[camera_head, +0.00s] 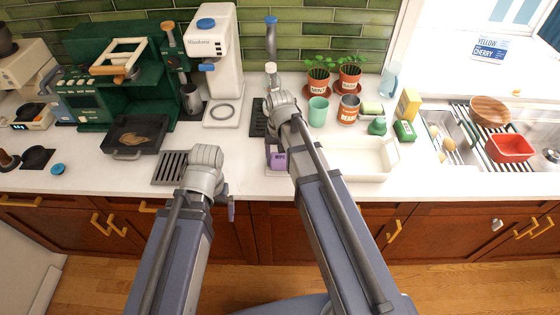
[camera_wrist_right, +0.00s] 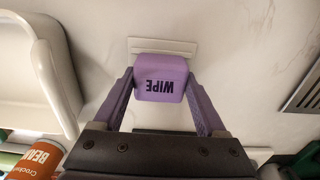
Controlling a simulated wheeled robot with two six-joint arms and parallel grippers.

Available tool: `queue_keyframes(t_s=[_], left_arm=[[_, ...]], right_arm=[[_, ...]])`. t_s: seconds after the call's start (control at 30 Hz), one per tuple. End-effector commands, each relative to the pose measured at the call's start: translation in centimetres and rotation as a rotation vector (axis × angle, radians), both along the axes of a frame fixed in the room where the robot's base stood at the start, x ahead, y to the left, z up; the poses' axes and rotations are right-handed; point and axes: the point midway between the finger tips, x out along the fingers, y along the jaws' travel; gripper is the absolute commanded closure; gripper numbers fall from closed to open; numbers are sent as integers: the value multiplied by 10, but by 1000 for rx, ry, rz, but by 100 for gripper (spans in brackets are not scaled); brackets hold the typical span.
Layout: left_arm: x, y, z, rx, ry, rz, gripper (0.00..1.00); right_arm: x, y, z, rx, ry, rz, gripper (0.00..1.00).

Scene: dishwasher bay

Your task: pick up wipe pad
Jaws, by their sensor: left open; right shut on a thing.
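The wipe pad (camera_wrist_right: 161,78) is a purple block marked WIPE. In the right wrist view it sits between the two purple fingers of my right gripper (camera_wrist_right: 160,85), which is shut on it. In the head view the pad (camera_head: 279,161) shows at the counter's front, left of the white tray, partly covered by my right arm. I cannot tell how far it is above the counter. My left gripper (camera_head: 230,208) is open and mostly hidden behind its wrist, near the counter's front edge.
A white holder (camera_wrist_right: 162,47) lies by the pad. The white tray (camera_head: 386,164) stands to its right, and a bean can (camera_head: 348,111) stands behind. A dark slotted drain grate (camera_head: 170,168) lies to the left. A coffee machine and sink flank the counter.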

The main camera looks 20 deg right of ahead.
Motion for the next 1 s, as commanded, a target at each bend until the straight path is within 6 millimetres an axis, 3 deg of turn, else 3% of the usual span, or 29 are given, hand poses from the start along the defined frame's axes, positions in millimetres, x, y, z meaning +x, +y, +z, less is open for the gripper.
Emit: queue_keyframes(t_s=[0.17, 0.57, 0.77, 1.0], left_arm=[[0, 0, 0, 0, 0, 0, 0], [0, 0, 7, 0, 0, 0, 0], [0, 0, 28, 0, 0, -1, 0], [0, 0, 65, 0, 0, -2, 0]], right_arm=[[0, 0, 0, 0, 0, 0, 80], [0, 0, 7, 0, 0, 0, 80], [0, 0, 28, 0, 0, 0, 80], [0, 0, 65, 0, 0, 0, 80]])
